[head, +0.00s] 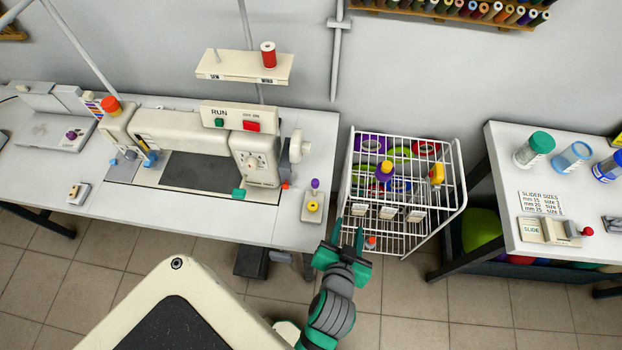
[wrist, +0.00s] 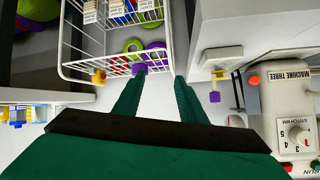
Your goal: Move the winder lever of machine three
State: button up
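The sewing machine (head: 200,140) stands on a white table, and in the wrist view its label reads "MACHINE THREE" (wrist: 291,75). A small pale winder-like unit (head: 312,207) with a purple knob (head: 315,184) and a yellow part sits at the table's right end, right of the machine. The unit also shows in the wrist view (wrist: 222,58), right of my fingers, with its purple knob (wrist: 214,97). I cannot tell for sure which part is the lever. My gripper (head: 347,234) is open and empty, apart from the unit, in front of the wire basket. Its fingers also show in the wrist view (wrist: 158,82).
A white wire basket (head: 460,190) with coloured spools stands right of the table, close to my fingers. Another table (head: 497,150) with jars and a slider unit (head: 548,230) is at the right. The machine's handwheel (head: 297,146) sticks out behind the unit.

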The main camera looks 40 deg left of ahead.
aim_at(316, 185)
jog(key=a+r+n+g+y, duration=0.1)
jog(key=a+r, duration=0.1)
jog(key=a, duration=0.1)
jog(key=w+a+r+n+g, duration=0.1)
jog(key=a+r+n+g, duration=0.1)
jog(key=a, duration=0.2)
jog(key=w+a+r+n+g+y, duration=0.1)
jog(key=a+r+n, duration=0.1)
jog(key=a, duration=0.1)
jog(key=shift+a+r+g+y, duration=0.2)
jog(key=shift+a+g+y, duration=0.05)
jog(key=shift+g+y, duration=0.05)
jog(key=shift+s+a+r+g, duration=0.15)
jog(key=shift+a+g, duration=0.1)
jog(key=shift+g, duration=0.05)
jog(key=x, duration=1)
jog(key=shift+a, duration=0.25)
jog(key=shift+f, duration=0.2)
jog(key=shift+d, duration=0.1)
jog(key=shift+c, duration=0.2)
